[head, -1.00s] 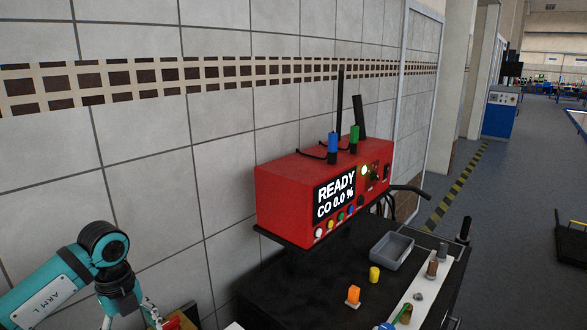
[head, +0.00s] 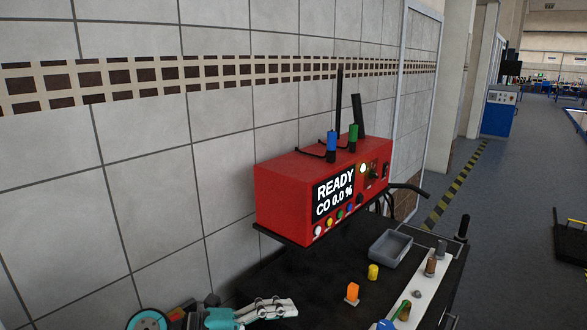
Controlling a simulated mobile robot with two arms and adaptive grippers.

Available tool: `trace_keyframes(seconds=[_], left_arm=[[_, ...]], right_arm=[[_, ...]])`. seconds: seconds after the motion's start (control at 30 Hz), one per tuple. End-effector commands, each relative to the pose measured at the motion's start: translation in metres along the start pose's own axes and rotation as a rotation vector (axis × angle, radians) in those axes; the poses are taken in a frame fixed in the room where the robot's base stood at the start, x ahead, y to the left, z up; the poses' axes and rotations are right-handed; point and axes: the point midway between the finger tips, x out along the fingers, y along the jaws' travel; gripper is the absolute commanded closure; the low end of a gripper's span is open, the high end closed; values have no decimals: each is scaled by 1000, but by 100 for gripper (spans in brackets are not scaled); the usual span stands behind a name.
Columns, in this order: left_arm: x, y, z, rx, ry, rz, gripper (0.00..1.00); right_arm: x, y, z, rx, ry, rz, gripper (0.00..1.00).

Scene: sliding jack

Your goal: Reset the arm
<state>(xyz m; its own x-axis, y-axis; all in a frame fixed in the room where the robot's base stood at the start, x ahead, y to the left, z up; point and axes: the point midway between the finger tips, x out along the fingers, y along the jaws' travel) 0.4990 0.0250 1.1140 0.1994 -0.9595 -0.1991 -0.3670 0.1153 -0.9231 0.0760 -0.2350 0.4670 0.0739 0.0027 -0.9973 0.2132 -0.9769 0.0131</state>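My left arm shows teal at the bottom of the head view. Its silver gripper (head: 272,309) lies low over the front left of the black cart top (head: 300,277), pointing right. Its fingers look close together, but I cannot tell whether they are open or shut, and I see nothing held in them. My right gripper is out of view.
A red analyzer (head: 320,190) reading READY, CO 0.0 %, stands at the back by the tiled wall. A grey tray (head: 390,248), a yellow cylinder (head: 373,272), an orange block (head: 352,293) and a white strip (head: 425,290) with small parts lie on the cart.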

Motion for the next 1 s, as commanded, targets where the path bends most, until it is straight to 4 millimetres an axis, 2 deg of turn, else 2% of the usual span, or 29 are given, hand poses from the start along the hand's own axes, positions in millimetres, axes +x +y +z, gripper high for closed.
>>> trace_keyframes(seconds=[0.03,0.1,0.2,0.27,0.33,0.37,0.47,0.57,0.6,0.7,0.73,0.8,1.0], left_arm=[[5,-19,-12,-37,7,-162,29],[-1,-47,-18,-99,-24,-389,29],[-26,-72,-8,-230,-135,-675,29],[-48,-75,6,-330,-236,-817,29],[-75,-64,26,-467,-378,-948,29],[-87,-54,35,-530,-448,-992,29],[-123,-3,59,-761,-695,-1072,29],[-150,68,66,-1008,-948,-1052,29],[-157,98,62,-1100,-1038,-1018,29],[-168,162,44,-1299,-1217,-900,29],[-169,178,36,-1350,-1258,-861,29],[-172,208,19,-1446,-1333,-771,29],[-175,269,-32,-1653,-1464,-529,29]], right_arm=[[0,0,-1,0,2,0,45],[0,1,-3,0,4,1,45],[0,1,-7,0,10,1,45],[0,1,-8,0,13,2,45],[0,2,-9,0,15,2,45],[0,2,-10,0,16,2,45],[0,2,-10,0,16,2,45],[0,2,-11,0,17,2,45],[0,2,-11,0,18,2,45],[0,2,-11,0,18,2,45],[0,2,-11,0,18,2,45],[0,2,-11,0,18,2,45],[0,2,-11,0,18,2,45]])
